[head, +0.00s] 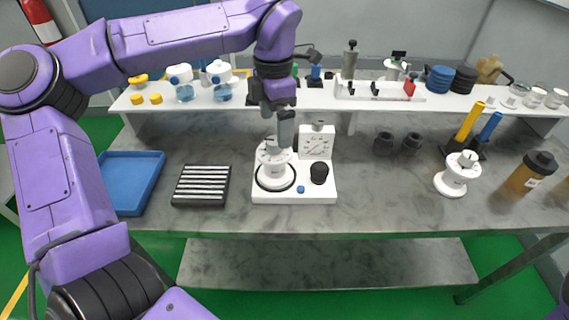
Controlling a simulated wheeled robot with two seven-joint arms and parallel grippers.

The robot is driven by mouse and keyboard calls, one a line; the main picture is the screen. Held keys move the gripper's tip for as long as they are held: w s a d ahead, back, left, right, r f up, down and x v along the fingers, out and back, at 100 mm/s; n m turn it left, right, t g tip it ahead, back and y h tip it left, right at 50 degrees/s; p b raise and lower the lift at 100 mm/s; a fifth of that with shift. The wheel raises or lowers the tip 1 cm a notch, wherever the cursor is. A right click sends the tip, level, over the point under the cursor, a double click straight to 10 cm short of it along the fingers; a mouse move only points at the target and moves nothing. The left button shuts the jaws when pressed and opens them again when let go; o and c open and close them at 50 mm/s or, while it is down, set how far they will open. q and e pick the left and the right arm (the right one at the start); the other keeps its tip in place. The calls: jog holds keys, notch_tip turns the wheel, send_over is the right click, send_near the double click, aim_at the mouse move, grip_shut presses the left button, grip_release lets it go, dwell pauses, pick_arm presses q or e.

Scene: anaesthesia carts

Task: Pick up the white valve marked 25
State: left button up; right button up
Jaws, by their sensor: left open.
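A white spool-shaped valve (273,170) stands upright on a white device (318,192) at the middle of the grey bench. A similar white valve (457,174) stands on the bench to the right. Both bear dark markings too small to read, so I cannot tell which is marked 25. My left gripper (282,143) points down over the first valve, its fingers at the valve's upper right part. It is open; whether it touches the valve I cannot tell. It hides part of that valve's top. My right gripper is out of view.
A blue tray (131,181) and a black ribbed block (201,186) lie left of the device. A white raised shelf (330,103) with bottles and jars runs along the back. Dark knobs (411,142) and an amber bottle (531,172) stand right. The front middle-right bench is clear.

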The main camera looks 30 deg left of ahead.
aim_at(274, 140)
pick_arm(q)
jog(key=f, duration=0.6)
jog(key=shift+s+f, duration=0.15)
jog(key=shift+s, duration=0.25)
jog(key=shift+a+f, duration=0.1)
jog(key=shift+f, duration=0.3)
jog(key=shift+r, duration=0.1)
jog(key=c, duration=1.5)
